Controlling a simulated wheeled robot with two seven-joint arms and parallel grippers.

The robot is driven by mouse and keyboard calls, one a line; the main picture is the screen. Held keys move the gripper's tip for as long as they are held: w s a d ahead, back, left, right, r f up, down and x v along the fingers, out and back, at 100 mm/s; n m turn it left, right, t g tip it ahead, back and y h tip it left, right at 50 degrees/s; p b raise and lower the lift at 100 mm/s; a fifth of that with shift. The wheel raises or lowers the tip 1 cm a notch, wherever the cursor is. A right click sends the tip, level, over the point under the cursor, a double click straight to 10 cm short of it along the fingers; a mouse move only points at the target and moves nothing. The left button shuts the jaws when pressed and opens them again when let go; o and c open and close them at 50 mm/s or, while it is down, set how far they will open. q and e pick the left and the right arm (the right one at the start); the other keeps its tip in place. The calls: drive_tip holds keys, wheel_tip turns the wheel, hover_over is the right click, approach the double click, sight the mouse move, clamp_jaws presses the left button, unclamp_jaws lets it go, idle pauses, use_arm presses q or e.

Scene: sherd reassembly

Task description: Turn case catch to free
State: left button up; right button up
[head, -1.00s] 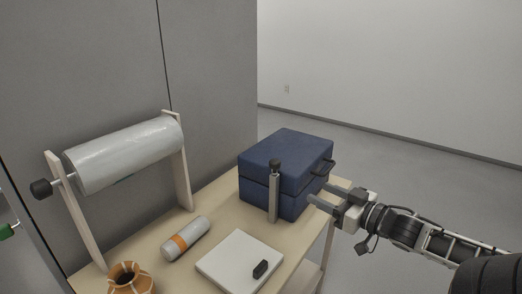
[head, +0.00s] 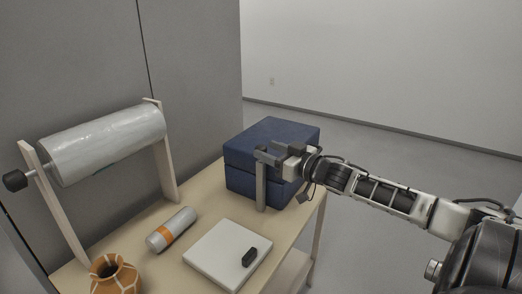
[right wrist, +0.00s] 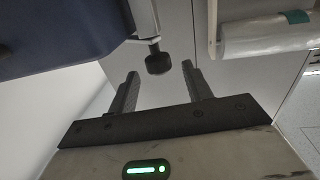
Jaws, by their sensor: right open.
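The blue case (head: 243,180) stands closed at the far right end of the table. Its catch (head: 261,190) is a grey upright bar on the front face, standing vertical. The bar's dark knob (right wrist: 158,62) shows in the right wrist view, just beyond and between my fingertips. In the head view my right gripper (head: 264,156) covers the knob. My right gripper is open and empty, with its fingers on either side of the line to the knob. The case side also shows in the right wrist view (right wrist: 60,35). My left gripper is out of view.
A white board (head: 215,260) with a small black block (head: 250,257) lies in front of the case. A grey roll with an orange band (head: 171,230), an orange pot (head: 116,275) and a film roll on a stand (head: 105,142) are to the left.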

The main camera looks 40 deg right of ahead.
sight(266, 149)
drive_tip(key=shift+w+a, duration=0.2)
drive_tip(key=shift+w, duration=1.5)
drive_tip(key=shift+c, duration=0.3)
drive_tip(key=c, duration=0.9)
